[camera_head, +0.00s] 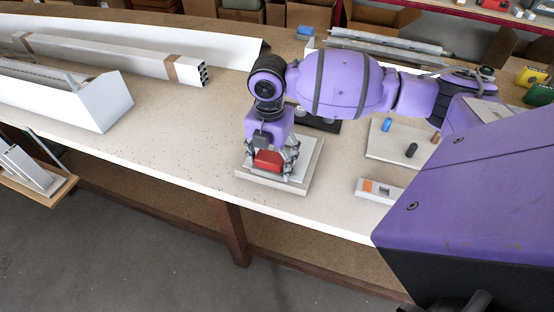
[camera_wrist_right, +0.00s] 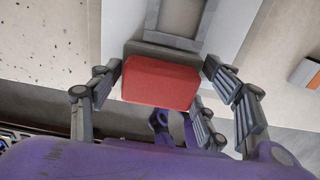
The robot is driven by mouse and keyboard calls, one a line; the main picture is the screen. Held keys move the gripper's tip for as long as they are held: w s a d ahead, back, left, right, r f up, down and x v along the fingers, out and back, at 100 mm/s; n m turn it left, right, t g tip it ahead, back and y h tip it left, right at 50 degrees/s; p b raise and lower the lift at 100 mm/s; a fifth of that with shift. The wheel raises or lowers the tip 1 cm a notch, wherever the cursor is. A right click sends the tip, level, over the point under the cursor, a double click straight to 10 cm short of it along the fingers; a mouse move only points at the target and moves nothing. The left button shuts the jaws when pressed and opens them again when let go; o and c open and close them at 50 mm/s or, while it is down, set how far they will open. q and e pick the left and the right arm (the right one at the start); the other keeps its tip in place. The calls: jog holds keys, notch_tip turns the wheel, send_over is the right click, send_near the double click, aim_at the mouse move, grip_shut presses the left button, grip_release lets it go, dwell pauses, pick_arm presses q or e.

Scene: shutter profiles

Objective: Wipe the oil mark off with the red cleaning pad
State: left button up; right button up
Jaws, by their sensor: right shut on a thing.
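The red cleaning pad (camera_head: 267,160) is a small red block over a pale plate (camera_head: 248,175) near the front edge of the bench. It shows large in the right wrist view (camera_wrist_right: 160,83). My right gripper (camera_head: 271,163) points down and is shut on the pad, with fingers on both sides of it. I cannot tell whether the pad touches the plate. No oil mark can be made out; the pad and gripper cover part of the plate. My left gripper is not in view.
Long white profiles (camera_head: 110,54) lie on the bench (camera_head: 180,130) at the left. A board with blue and black pieces (camera_head: 385,150) and a grey-and-orange item (camera_head: 376,188) lie to the right. The bench left of the plate is clear. Cardboard boxes stand behind.

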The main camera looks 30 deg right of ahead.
aim_at(256, 156)
jog(key=shift+w+a, duration=0.25)
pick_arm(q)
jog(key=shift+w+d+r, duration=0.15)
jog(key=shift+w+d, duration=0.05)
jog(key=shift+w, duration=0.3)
pick_arm(e)
jog(key=shift+f, duration=0.1)
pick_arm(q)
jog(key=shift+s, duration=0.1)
pick_arm(e)
jog(key=shift+w+a, duration=0.1)
jog(key=shift+w+a, duration=0.95)
jog(key=shift+w, duration=0.15)
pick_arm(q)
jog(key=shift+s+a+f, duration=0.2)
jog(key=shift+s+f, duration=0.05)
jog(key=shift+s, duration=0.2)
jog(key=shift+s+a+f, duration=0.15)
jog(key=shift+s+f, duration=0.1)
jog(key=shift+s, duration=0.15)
